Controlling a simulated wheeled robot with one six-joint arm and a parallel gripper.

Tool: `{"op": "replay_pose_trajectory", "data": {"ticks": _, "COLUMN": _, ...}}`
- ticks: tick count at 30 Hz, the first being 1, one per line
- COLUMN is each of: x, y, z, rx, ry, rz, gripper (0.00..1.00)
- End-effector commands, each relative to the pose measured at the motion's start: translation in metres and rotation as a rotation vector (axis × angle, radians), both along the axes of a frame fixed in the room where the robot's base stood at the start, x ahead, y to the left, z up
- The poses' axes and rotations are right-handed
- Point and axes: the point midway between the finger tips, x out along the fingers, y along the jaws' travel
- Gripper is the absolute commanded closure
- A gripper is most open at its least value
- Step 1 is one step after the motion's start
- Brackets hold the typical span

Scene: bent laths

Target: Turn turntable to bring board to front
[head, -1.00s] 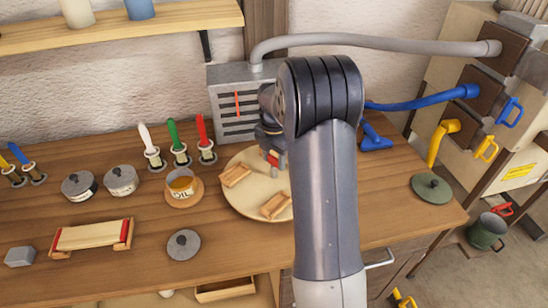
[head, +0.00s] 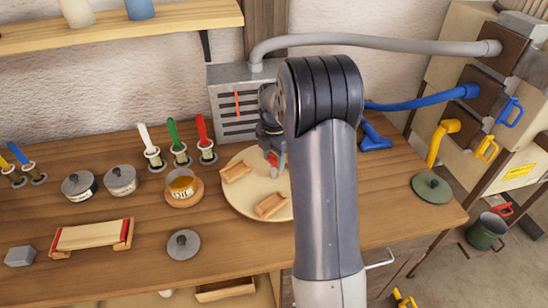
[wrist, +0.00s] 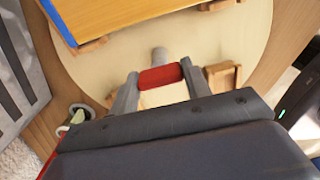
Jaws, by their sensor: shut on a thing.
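The round pale wooden turntable (head: 240,200) lies on the bench, its right part hidden behind my arm. It also fills much of the wrist view (wrist: 245,35). My gripper (wrist: 160,80) is shut on a red handle (wrist: 158,77) at the turntable. In the head view my gripper (head: 272,158) is partly hidden by my arm. The board (wrist: 125,15), orange-brown with a blue edge, lies over small wooden blocks on the turntable at the top left of the wrist view. I cannot see the board in the head view.
Two wooden blocks (head: 237,171) (head: 271,205) show on the turntable's left and front. An oil pot (head: 183,187), a lidded pot (head: 121,181) and several colored-handled tools stand to the left. A grey vented box (head: 236,100) stands behind.

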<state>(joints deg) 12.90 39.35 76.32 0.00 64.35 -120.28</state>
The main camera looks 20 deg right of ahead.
Motion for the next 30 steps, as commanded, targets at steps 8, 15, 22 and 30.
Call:
{"op": "replay_pose_trajectory", "data": {"ticks": 8, "x": 0.0002, "y": 0.0, "z": 0.0007, "rx": 0.0, "ry": 0.0, "rz": -0.137, "gripper": 0.96}}
{"op": "replay_pose_trajectory", "data": {"ticks": 15, "x": 0.0003, "y": -0.0001, "z": 0.0008, "rx": 0.0, "ry": -0.001, "rz": -0.257, "gripper": 0.96}}
{"op": "replay_pose_trajectory", "data": {"ticks": 22, "x": 0.0003, "y": -0.0001, "z": 0.0009, "rx": -0.001, "ry": -0.001, "rz": -0.372, "gripper": 0.96}}
{"op": "replay_pose_trajectory", "data": {"ticks": 30, "x": 0.0003, "y": -0.0001, "z": 0.001, "rx": -0.001, "ry": -0.001, "rz": -0.507, "gripper": 0.96}}
